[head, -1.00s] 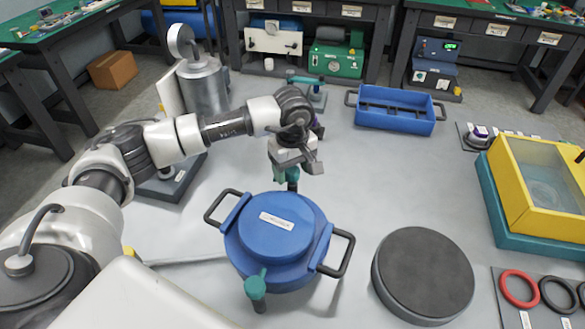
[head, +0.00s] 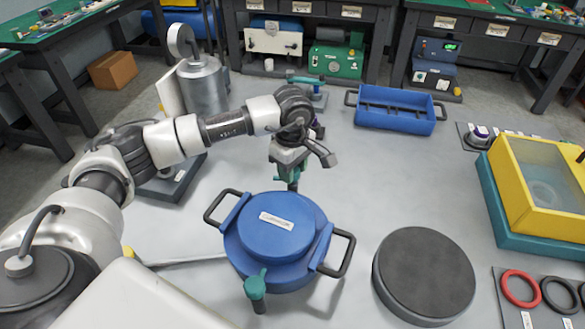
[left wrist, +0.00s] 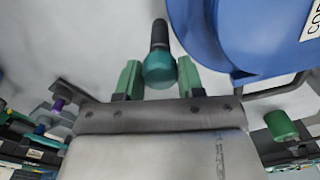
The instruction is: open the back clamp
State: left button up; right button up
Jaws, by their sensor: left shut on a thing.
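The blue round vessel (head: 277,240) with a labelled lid sits on the grey table, black handles at its left and right. The back clamp (head: 293,185) is at its far edge, mostly hidden by my left gripper (head: 288,170). In the left wrist view, the back clamp (left wrist: 160,68) shows a teal end and a dark grip between the green fingers of my left gripper (left wrist: 160,80). The gripper is shut on it, beside the blue vessel (left wrist: 255,35). The teal front clamp (head: 256,285) stands upright at the vessel's near edge. My right gripper is not in view.
A dark round disc (head: 423,272) lies right of the vessel. A blue tray (head: 395,122) stands behind, and a yellow-framed box (head: 535,170) is at right. Red and black rings (head: 520,289) lie at the front right. The table between vessel and tray is clear.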

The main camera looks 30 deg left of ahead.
pick_arm(q)
jog(key=shift+f+m, duration=0.15)
jog(key=shift+m, duration=0.25)
jog(key=o, duration=0.8)
jog(key=shift+o, duration=0.2)
notch_tip(320, 180, up, 7)
jog(key=p, duration=0.3)
jog(key=shift+r+p, duration=0.2)
jog(key=shift+p, duration=0.2)
jog(key=shift+f, duration=0.1)
